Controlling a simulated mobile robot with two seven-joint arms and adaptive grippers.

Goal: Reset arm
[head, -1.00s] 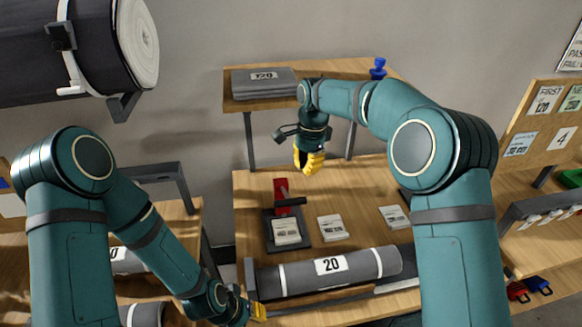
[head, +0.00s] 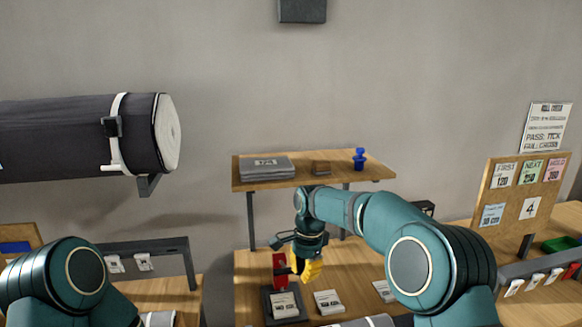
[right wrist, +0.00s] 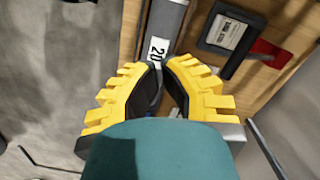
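My right gripper (head: 307,268) has yellow fingers and hangs pointing down over the wooden bench, with nothing seen in its grip. In the right wrist view its fingertips (right wrist: 160,66) stand slightly apart, with a narrow gap between the dark pads. My right arm (head: 375,222) is bent and reaches in from the right. My left arm (head: 82,272) shows only its elbow part at the lower left; the left gripper is out of the frame.
A large dark roll (head: 75,137) is mounted at upper left. A shelf (head: 335,176) holds grey sheets (head: 265,168) and a blue object (head: 360,158). A red tool (head: 280,268) and card stacks (head: 327,301) are near the right gripper. The roll labelled 20 (right wrist: 170,22) lies below.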

